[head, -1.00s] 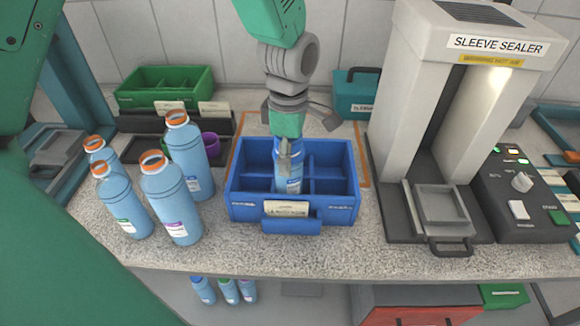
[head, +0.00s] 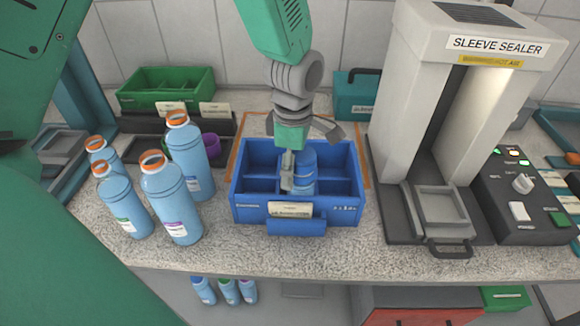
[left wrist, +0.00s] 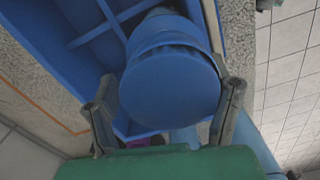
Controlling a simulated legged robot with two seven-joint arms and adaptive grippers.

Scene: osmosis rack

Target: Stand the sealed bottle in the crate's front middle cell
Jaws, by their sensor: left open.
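The sealed bottle (head: 304,178), light blue with a dark blue top, stands in the blue crate (head: 340,212), seemingly in the front row near the middle. Its base and the exact cell are hidden by the crate wall and my finger. My left gripper (head: 300,160) points down over it, its fingers open and spread around the bottle's top. In the left wrist view, the round blue top (left wrist: 170,88) fills the space between the two fingers, with crate dividers beyond. I cannot tell whether a finger touches the bottle. My right gripper is not in view.
Several orange-capped blue bottles (head: 172,200) stand left of the crate. A green bin (head: 165,90) and a purple cup (head: 211,145) are behind them. The sleeve sealer (head: 400,110) stands close on the right. The counter's front strip is clear.

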